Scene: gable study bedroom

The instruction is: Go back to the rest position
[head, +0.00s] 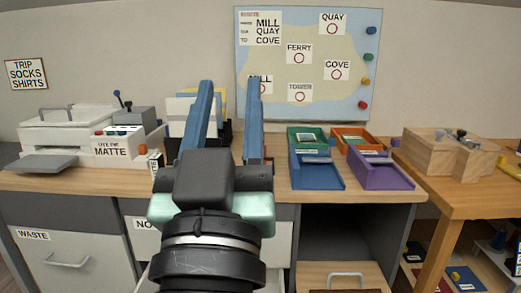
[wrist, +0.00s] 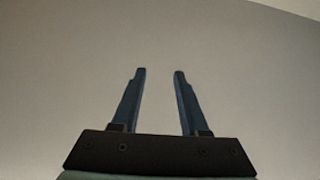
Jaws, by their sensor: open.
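My gripper (head: 229,88) is raised in the middle of the head view, in front of the desk, with its two blue fingers pointing up. The fingers are apart and nothing is between them. In the wrist view my gripper (wrist: 159,72) is open and empty against a plain pale wall. My arm hides part of the desk's middle and some of the things behind it.
A map board (head: 310,65) hangs behind. A lower drawer (head: 345,277) appears pulled out.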

